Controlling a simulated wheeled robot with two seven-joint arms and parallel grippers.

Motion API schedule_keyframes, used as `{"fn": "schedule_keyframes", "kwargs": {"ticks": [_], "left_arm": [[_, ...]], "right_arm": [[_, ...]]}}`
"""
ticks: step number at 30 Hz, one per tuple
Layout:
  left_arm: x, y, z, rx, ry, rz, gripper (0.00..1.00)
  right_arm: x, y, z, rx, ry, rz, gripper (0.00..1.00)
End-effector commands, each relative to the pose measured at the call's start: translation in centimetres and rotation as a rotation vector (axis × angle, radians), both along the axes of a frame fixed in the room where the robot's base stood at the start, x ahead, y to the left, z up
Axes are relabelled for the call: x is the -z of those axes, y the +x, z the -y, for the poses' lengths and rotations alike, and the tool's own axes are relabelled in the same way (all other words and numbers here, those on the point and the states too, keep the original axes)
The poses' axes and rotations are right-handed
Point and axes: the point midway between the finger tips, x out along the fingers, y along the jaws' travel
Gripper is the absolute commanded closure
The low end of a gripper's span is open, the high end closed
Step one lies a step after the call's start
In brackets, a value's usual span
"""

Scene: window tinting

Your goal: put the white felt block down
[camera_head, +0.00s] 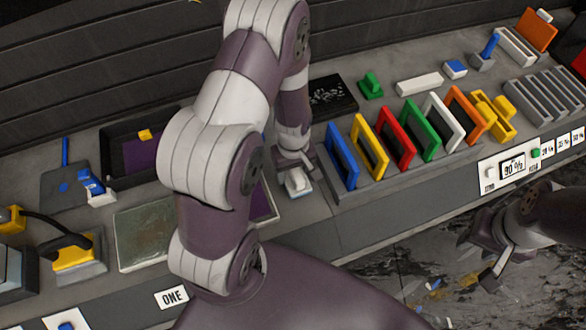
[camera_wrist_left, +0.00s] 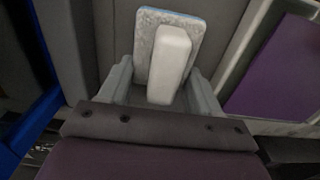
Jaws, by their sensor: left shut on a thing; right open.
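The white felt block (camera_head: 297,186) is in my left gripper (camera_head: 294,174), over the grey bench between the blue frame and a purple-filled frame. In the left wrist view, the block's white grip (camera_wrist_left: 170,62) stands between the two fingers (camera_wrist_left: 160,90), which are shut on it. Its grey felt pad with a blue edge shows behind the grip. I cannot tell whether the pad touches the bench. My right gripper (camera_head: 488,250) is open and empty, out in front of the bench at the right.
A rack of coloured frames starts with the blue frame (camera_head: 342,156), just right of the block. The purple panel (camera_wrist_left: 285,70) lies on the other side, mostly hidden by my arm in the head view. A black tray (camera_head: 332,96) lies behind. Grey bench (camera_head: 310,209) is bare near the block.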

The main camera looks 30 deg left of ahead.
Motion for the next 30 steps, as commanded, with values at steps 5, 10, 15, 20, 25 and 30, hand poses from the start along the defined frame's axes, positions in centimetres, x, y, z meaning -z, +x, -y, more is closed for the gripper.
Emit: {"fn": "schedule_keyframes", "kwargs": {"ticks": [5,10,15,20,25,30], "left_arm": [[0.6,0.0,0.0,0.0,0.0,0.0,0.81],[0.8,0.0,0.0,0.0,0.0,0.0,0.81],[0.8,0.0,0.0,0.0,0.0,0.0,0.12],[0.8,0.0,0.0,0.0,0.0,0.0,0.12],[-0.7,0.0,0.0,0.0,0.0,0.001,0.12],[-4.0,0.3,0.0,0.0,0.001,0.009,0.12]], "right_arm": [[0.4,0.0,0.0,0.0,0.0,0.0,0.57],[0.5,0.0,0.0,0.0,0.0,0.0,0.57],[0.5,0.0,0.0,0.0,0.0,0.0,0.57],[0.5,0.0,0.0,0.0,0.0,0.0,0.57],[-0.5,0.0,0.0,0.0,0.0,0.0,0.57],[0.3,0.0,0.0,0.0,0.0,0.0,0.57]]}}
